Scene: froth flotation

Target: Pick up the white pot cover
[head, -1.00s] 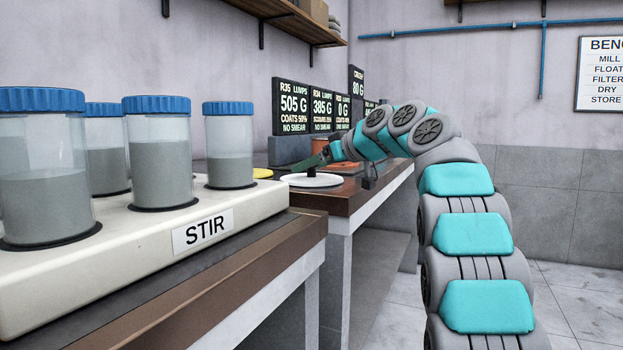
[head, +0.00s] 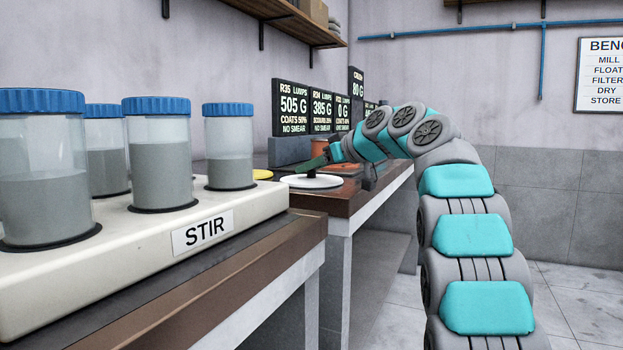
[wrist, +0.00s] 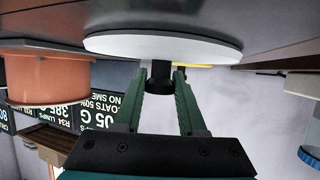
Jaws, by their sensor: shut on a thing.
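The white pot cover (wrist: 163,46) is a flat round disc with a dark knob (wrist: 179,80). It shows in the upper middle of the wrist view, which is upside down. In the head view the white pot cover (head: 312,182) lies on or just above the far bench top; I cannot tell which. My gripper (wrist: 162,72) has its two green fingers shut on the cover's knob. In the head view my gripper (head: 305,167) reaches the knob from the right, and the knob is partly hidden.
An orange pot (wrist: 45,76) stands beside the cover in the wrist view. A yellow disc (head: 263,174) lies left of the cover. Dark readout boards (head: 305,108) stand behind. The STIR unit (head: 150,225) with several blue-capped jars fills the near left.

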